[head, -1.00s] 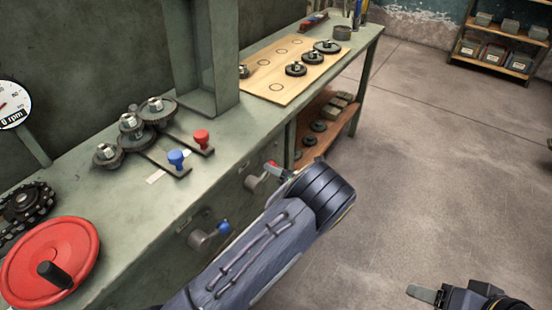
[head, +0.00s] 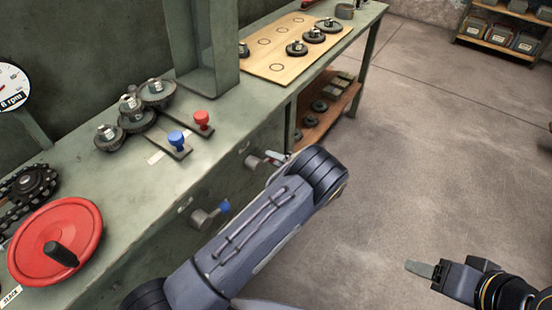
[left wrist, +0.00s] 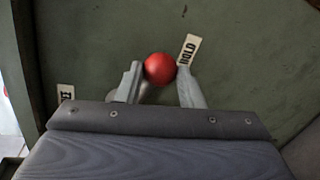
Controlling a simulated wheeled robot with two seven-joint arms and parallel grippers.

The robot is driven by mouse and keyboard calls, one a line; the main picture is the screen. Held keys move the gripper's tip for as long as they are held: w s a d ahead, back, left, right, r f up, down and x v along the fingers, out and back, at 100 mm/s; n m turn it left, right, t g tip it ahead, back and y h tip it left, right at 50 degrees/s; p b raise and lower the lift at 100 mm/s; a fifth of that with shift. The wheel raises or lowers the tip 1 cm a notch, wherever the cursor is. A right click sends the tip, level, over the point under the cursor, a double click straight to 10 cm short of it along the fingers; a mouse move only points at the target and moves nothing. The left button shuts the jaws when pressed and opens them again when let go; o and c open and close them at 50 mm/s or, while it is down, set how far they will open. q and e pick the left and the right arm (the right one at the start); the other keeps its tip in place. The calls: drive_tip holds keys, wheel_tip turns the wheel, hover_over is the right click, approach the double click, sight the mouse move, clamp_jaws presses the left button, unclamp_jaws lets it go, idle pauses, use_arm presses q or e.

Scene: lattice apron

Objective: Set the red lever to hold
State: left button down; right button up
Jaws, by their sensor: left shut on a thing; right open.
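The red lever's ball knob (left wrist: 159,68) sits between the two fingers of my left gripper (left wrist: 157,78) in the left wrist view, with the fingers against its sides. A white HOLD label (left wrist: 189,49) is just up and right of the knob, beside the right finger. A second label (left wrist: 66,93), partly cut off by my gripper, is at the lower left. In the head view the lever's grey hub (head: 255,162) shows on the bench front, and my left gripper (head: 276,156) hides the knob. My right gripper (head: 425,269) is open and empty, over the floor.
A blue-tipped lever (head: 224,207) is on the bench front, below and left of the red one. Blue (head: 177,140) and red (head: 202,119) knobs stand on the bench top near gears (head: 135,115). A red handwheel (head: 85,222) is at the left. The floor to the right is clear.

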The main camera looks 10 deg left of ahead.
use_arm(q)
drive_tip(key=shift+s+f, duration=0.1)
drive_tip(key=c, duration=1)
unclamp_jaws()
drive_tip(key=shift+d, duration=0.1)
drive_tip(key=v, duration=0.7)
drive_tip(key=shift+d, duration=0.35)
drive_tip(key=shift+s, duration=0.1)
